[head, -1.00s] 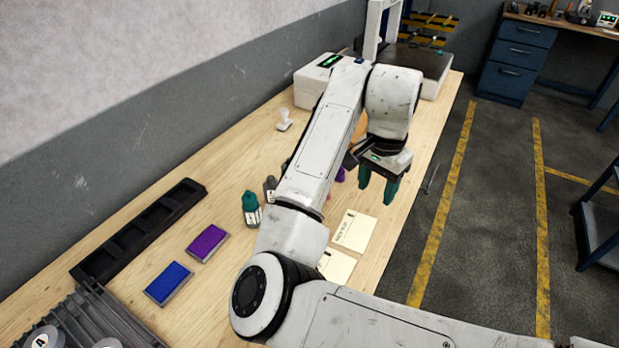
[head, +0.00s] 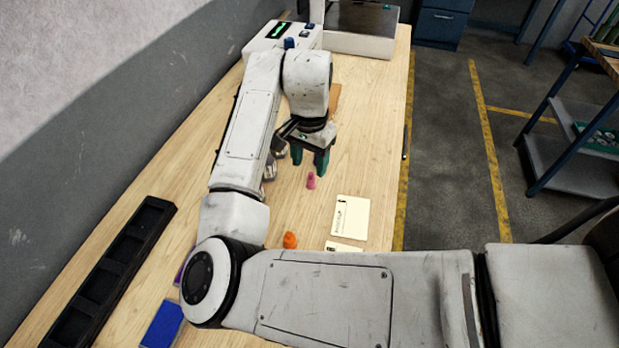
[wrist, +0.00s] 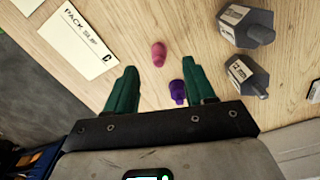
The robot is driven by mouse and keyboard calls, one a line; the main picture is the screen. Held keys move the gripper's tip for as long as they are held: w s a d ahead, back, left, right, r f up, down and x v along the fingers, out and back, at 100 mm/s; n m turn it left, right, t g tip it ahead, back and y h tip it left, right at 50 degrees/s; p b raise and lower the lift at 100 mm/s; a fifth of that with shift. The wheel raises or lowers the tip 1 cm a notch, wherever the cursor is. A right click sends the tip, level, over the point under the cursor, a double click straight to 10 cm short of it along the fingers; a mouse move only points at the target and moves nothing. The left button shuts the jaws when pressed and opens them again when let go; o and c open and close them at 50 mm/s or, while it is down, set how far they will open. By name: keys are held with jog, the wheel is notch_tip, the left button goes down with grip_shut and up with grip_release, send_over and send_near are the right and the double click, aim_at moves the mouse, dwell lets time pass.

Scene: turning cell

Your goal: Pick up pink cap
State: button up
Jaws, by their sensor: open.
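The pink cap (head: 311,180) stands on the wooden table just in front of my gripper in the head view. In the wrist view the pink cap (wrist: 159,54) lies beyond the fingertips, between their lines and slightly left of centre. My gripper (head: 308,160) is open and empty above the table; its green fingers show in the wrist view (wrist: 164,80). A purple cap (wrist: 177,92) sits between the fingers in the wrist view, nearer to the palm than the pink cap. I cannot tell the exact height of the fingers above the table.
A pack slip card (wrist: 78,38) lies to the left. An orange cap (head: 290,240) lies nearer in the head view. A black tray (head: 112,265) and blue pad (head: 162,325) lie left.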

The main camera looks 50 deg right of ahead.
aim_at(311, 174)
jog(key=shift+s+d+f+p, duration=0.1)
jog(key=shift+f+p, duration=0.2)
jog(key=shift+f, duration=1.05)
jog(key=shift+d+f+p, duration=0.1)
jog(key=shift+f+p, duration=0.15)
jog(key=shift+f, duration=1.1)
jog(key=shift+c, duration=0.3)
grip_shut()
